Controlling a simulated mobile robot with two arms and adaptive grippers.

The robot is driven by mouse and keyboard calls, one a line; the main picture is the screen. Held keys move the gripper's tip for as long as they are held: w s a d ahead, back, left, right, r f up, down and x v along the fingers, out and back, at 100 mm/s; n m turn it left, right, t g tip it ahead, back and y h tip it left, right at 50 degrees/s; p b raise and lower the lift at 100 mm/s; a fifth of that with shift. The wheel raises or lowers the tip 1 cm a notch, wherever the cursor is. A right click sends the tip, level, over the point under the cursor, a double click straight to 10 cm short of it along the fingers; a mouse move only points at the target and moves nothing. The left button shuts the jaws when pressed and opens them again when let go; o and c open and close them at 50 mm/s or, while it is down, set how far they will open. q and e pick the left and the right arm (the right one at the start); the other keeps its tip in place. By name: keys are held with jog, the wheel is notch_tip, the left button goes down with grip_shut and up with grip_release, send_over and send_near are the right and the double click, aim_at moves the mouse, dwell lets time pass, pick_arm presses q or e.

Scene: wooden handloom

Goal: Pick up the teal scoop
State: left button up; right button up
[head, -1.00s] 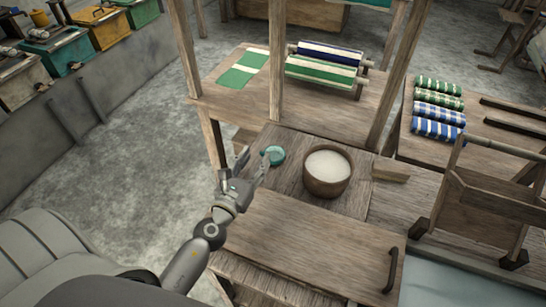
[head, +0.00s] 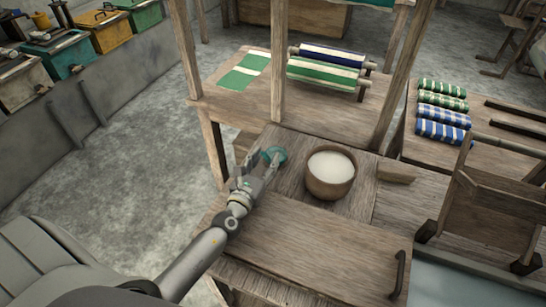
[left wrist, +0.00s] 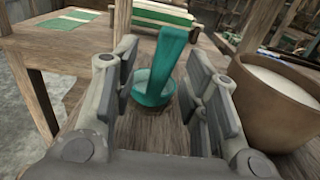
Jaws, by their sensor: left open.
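The teal scoop (head: 276,154) stands on the wooden table, left of the bowl. In the left wrist view the scoop (left wrist: 168,60) shows a round cup at the bottom and a broad handle rising from it. My left gripper (head: 260,165) is open, with its fingers on either side of the scoop. In the left wrist view the scoop shows between the spread fingers of my left gripper (left wrist: 160,88), a little beyond the finger pads. I cannot tell whether a finger touches it. My right gripper is not in view.
A brown bowl (head: 325,187) of white contents stands close right of the scoop. A small wooden block (head: 397,173) lies farther right. A loom post (head: 278,62) rises behind the scoop. A wooden lid with a dark handle (head: 397,275) lies in front.

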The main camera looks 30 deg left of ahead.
pick_arm(q)
jog(key=shift+w, duration=0.7)
jog(key=shift+c, duration=0.2)
grip_shut()
jog(key=shift+r, duration=0.15)
